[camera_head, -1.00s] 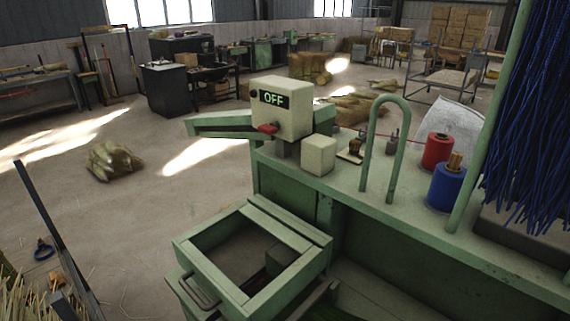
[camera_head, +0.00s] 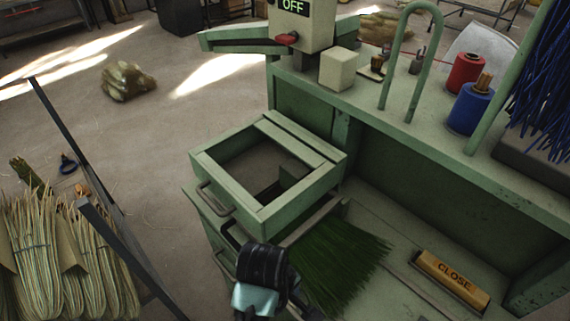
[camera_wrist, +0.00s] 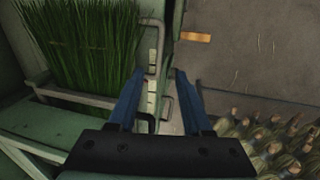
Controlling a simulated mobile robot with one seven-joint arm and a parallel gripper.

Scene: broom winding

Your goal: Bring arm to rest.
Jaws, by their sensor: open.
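My gripper (camera_wrist: 160,98) shows in the wrist view with its two dark blue fingers apart and nothing between them. Behind the fingers are drawer handles and the floor. In the head view, the dark end of my arm (camera_head: 264,268) is low in the middle, in front of the green bench's drawers. The fingertips are not clear there. A bunch of green bristles (camera_head: 340,250) lies right of the arm on the bench's lower shelf. It also shows at the upper left of the wrist view (camera_wrist: 85,40), apart from the fingers.
The green bench (camera_head: 420,140) has an open, empty-looking drawer (camera_head: 225,185) above the arm. Red (camera_head: 466,73) and blue (camera_head: 470,108) spools stand on top. Straw bundles (camera_head: 50,255) stand behind dark bars at left. Floor between is clear.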

